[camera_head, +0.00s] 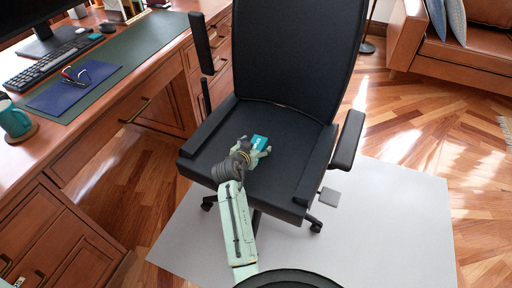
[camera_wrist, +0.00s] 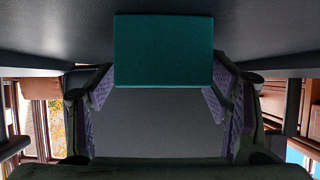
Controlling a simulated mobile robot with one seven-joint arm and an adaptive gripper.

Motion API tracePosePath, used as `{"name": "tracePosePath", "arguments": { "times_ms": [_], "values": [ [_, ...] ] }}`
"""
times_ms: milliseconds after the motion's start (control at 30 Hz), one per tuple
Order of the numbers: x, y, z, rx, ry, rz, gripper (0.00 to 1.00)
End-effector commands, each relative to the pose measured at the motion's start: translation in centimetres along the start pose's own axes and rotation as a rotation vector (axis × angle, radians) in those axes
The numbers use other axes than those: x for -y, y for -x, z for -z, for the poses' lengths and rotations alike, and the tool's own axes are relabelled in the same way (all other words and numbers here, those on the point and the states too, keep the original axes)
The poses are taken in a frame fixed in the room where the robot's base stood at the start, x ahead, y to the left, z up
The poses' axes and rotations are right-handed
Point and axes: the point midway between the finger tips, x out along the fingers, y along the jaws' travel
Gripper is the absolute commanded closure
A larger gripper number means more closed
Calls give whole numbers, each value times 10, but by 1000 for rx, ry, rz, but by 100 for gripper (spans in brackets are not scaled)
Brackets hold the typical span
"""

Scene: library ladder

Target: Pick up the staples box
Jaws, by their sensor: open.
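The staples box (camera_head: 259,142) is a small teal box on the black seat of the office chair (camera_head: 222,127). It also shows in the wrist view (camera_wrist: 162,50), large at the top centre. My gripper (camera_head: 256,150) is low over the seat, right at the box. In the wrist view my gripper's two fingers (camera_wrist: 161,97) are spread apart, one on either side of the box's lower edge. I cannot tell whether either finger touches the box.
The chair's armrests (camera_head: 348,139) and tall backrest (camera_head: 290,50) stand around the seat. A wooden desk (camera_head: 105,120) on the left holds a teal mug (camera_head: 15,119), keyboard (camera_head: 50,66) and blue folder (camera_head: 74,87). A brown sofa (camera_head: 450,60) stands at the upper right.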

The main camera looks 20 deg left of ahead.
Motion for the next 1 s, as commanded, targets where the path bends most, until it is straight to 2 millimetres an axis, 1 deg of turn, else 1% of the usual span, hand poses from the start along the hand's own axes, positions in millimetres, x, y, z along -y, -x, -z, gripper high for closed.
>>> {"name": "tracePosePath", "arguments": {
  "times_ms": [100,333,1000],
  "values": [
    [0,-8,0,1,0,0,29],
    [0,-9,0,0,0,0,30],
    [0,-8,0,0,0,0,74]
  ]
}}
